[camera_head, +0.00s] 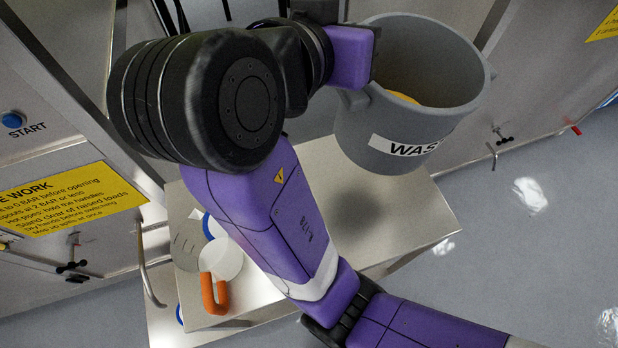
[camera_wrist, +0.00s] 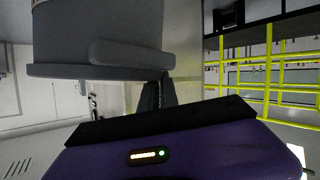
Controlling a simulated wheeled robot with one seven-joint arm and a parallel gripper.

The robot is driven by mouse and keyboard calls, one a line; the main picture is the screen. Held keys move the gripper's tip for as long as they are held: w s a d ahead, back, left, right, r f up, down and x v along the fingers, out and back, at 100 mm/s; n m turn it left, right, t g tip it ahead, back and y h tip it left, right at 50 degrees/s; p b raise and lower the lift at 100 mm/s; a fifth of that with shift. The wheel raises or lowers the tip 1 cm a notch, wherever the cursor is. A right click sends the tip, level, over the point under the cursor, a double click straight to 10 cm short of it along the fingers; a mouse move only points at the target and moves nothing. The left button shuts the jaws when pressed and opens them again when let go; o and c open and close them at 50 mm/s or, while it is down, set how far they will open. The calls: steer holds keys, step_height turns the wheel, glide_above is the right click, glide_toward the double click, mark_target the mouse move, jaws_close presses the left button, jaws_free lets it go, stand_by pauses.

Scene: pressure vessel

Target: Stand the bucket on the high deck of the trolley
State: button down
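The grey bucket (camera_head: 365,125), with a white label reading "WAS…" and something yellow inside, is upright in the upper right of the head view. It also fills the upper left of the wrist view (camera_wrist: 75,40). My gripper (camera_wrist: 160,88) is at the bucket's side, its dark fingers close together at the bucket's lug or rim; the exact contact is partly hidden. The trolley's high deck (camera_head: 375,222) is a bare metal plate below the bucket. A dark shadow lies on it, and the bucket appears held above it.
A lower metal shelf (camera_head: 165,322) shows at bottom left. Steel cabinets with a yellow notice (camera_head: 75,198) stand close on the left. The deck's right part is clear.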

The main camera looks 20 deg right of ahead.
step_height(320, 180, down, 20)
steer(key=b, duration=0.1)
steer(key=shift+s+r, duration=0.15)
steer(key=shift+r, duration=0.05)
steer(key=c, duration=1.6)
jaws_free()
steer(key=shift+c, duration=0.2)
steer(key=b+v, duration=0.1)
steer(key=v, duration=1.1)
steer(key=shift+a, duration=0.1)
